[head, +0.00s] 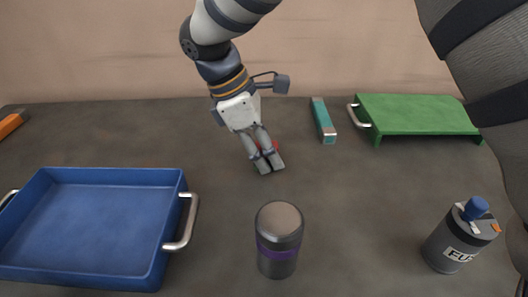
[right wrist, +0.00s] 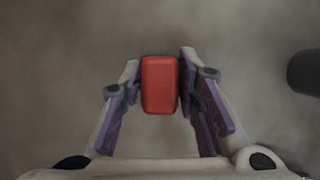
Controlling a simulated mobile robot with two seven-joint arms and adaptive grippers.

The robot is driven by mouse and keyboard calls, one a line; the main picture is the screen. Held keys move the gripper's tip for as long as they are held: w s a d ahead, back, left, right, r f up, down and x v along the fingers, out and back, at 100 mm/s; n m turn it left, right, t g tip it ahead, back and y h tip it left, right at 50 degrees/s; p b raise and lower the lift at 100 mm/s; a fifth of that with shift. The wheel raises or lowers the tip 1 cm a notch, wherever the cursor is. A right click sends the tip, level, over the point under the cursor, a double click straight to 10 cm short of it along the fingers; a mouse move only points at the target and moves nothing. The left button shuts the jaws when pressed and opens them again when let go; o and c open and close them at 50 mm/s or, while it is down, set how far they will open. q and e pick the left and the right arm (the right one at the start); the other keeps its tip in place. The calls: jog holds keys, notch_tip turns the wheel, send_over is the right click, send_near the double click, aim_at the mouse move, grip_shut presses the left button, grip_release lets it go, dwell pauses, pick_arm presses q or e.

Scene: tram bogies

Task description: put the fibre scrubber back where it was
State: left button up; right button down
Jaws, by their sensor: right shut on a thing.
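My right gripper (head: 268,162) is shut on a small red block (right wrist: 160,84), which I take to be the fibre scrubber. In the right wrist view the block sits between both fingertips (right wrist: 160,88), its sides against the pads. In the head view only slivers of its red (head: 275,146) show behind the fingers. The gripper points down over the middle of the dark table; I cannot tell whether the block touches the surface. My left gripper is not in view.
A blue tray (head: 181,182) stands at left. A grey canister with a purple band (head: 279,240) stands in front. A teal block (head: 323,120) and green raised platform (head: 418,112) are behind right. A blue-capped bottle (head: 460,240) stands at right. An orange thing (head: 10,124) lies far left.

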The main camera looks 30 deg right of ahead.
jog(key=shift+f, duration=0.55)
jog(key=shift+r, duration=0.1)
jog(key=c, duration=1.2)
grip_release()
jog(key=v, duration=1.2)
